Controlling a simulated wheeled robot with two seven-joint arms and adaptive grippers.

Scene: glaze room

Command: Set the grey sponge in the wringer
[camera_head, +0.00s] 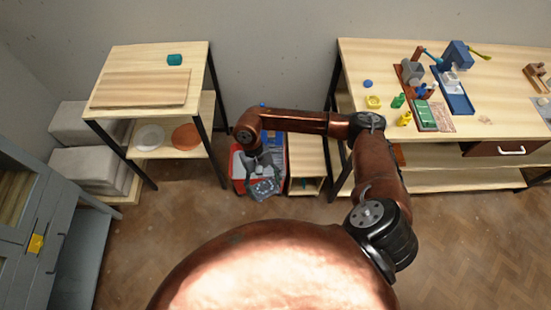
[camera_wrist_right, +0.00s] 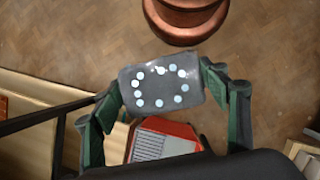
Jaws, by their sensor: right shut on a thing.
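A grey sponge (camera_head: 264,189) with a ring of pale dots is in my right gripper (camera_head: 260,176). In the right wrist view the sponge (camera_wrist_right: 161,84) sits between the two green-padded fingers of my right gripper (camera_wrist_right: 163,87), which is shut on it. Below the sponge is a red container with a grey ribbed part (camera_wrist_right: 162,146), which looks like the wringer. In the head view this red container (camera_head: 237,186) stands low between the shelf and the bench, partly hidden by my gripper and arm. The sponge appears held above it, apart from it. My left gripper is not in view.
A low wooden cabinet (camera_head: 306,157) adjoins the red container. The bench (camera_head: 362,63) at the right holds several tools and small blocks. The wooden floor (camera_head: 180,230) in front is clear.

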